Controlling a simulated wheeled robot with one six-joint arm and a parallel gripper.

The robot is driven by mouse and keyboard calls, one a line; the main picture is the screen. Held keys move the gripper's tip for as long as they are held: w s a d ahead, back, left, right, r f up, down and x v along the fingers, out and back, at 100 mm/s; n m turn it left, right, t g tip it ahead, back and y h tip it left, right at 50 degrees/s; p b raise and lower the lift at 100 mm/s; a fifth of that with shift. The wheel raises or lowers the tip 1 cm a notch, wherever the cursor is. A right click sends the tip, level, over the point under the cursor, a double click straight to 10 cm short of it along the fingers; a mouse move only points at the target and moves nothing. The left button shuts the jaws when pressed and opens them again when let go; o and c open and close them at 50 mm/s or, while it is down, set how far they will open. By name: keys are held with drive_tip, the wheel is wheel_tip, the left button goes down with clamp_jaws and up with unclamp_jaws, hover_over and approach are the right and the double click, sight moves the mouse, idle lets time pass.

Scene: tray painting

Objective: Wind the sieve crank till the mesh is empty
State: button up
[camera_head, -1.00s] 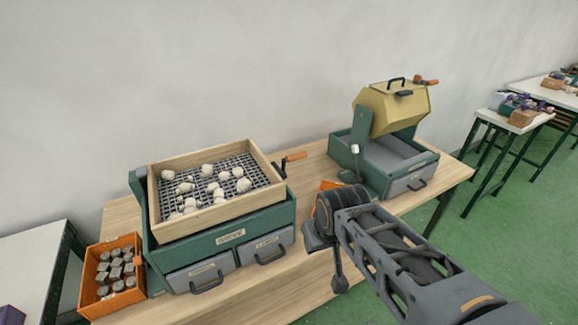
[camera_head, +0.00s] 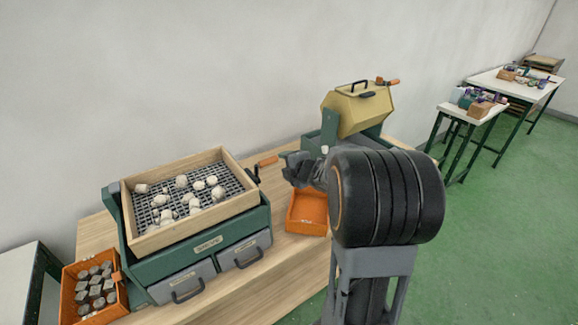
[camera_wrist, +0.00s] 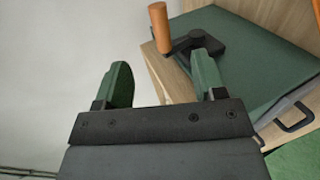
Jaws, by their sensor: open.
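The sieve (camera_head: 205,246) is a green machine with a wooden-framed mesh (camera_head: 196,172) on top. Several whitish lumps (camera_head: 166,215) lie on the mesh. Its crank (camera_head: 266,162), with an orange handle, sticks out from the right side of the frame. My gripper (camera_head: 290,168) is just right of the handle, partly hidden by my own arm. In the wrist view my gripper (camera_wrist: 160,82) is open with green fingers apart and nothing between them. The orange crank handle (camera_wrist: 159,28) stands beyond the fingertips, nearer the right finger; its black arm shows beside that finger.
An orange bin of grey pieces (camera_head: 66,292) stands left of the sieve. An empty-looking orange tray (camera_head: 307,226) lies to its right. A yellow drum machine (camera_head: 357,108) stands behind my arm. Two drawers with handles (camera_head: 187,289) face the front. Other tables (camera_head: 475,108) stand far right.

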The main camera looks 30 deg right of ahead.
sight(273, 161)
drive_tip(key=b+x, duration=0.3)
drive_tip(key=x, duration=0.8)
drive_tip(key=c, duration=1.1)
drive_tip(key=shift+f, duration=0.1)
